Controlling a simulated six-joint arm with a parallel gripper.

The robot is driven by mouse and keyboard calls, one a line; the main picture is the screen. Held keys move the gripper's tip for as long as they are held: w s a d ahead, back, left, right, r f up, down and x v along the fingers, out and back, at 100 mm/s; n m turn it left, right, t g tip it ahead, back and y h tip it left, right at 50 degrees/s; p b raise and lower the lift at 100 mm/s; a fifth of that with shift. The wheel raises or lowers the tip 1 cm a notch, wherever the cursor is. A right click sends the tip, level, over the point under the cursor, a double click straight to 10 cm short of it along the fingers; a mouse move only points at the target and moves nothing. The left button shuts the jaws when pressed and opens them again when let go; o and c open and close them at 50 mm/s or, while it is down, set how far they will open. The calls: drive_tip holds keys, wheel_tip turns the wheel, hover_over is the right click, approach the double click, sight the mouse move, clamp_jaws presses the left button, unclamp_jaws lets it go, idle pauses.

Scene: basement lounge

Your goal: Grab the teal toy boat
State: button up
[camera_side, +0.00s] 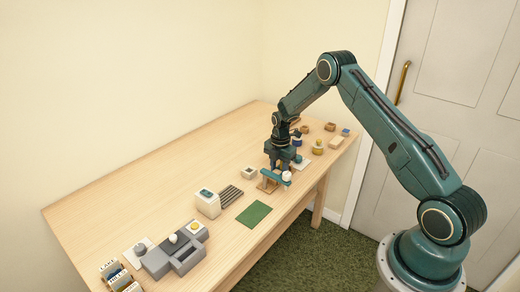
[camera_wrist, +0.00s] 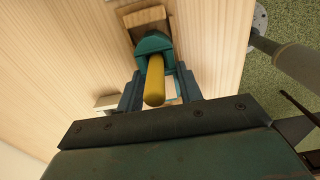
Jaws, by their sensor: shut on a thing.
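The teal toy boat (camera_wrist: 153,44) shows in the wrist view as a teal body with a yellow post (camera_wrist: 155,80) standing up from it. My gripper (camera_wrist: 158,78) is shut on the boat, with a finger on each side of it. In the side view my gripper (camera_side: 279,163) points down near the table's front edge, and the boat (camera_side: 273,174) shows as a teal piece just below it. The fingers hide part of the boat. I cannot tell whether it is clear of the surface under it.
The wooden table (camera_side: 140,180) holds a green mat (camera_side: 254,214), a dark slatted rack (camera_side: 230,194), a white box-shaped appliance (camera_side: 207,203) and a grey unit (camera_side: 172,254). Small yellow and wooden items (camera_side: 318,147) stand beyond my gripper. The table's back left is bare.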

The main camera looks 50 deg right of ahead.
sight(279, 171)
drive_tip(key=shift+r, duration=0.15)
wheel_tip(279, 171, up, 20)
idle(0.8)
idle(0.4)
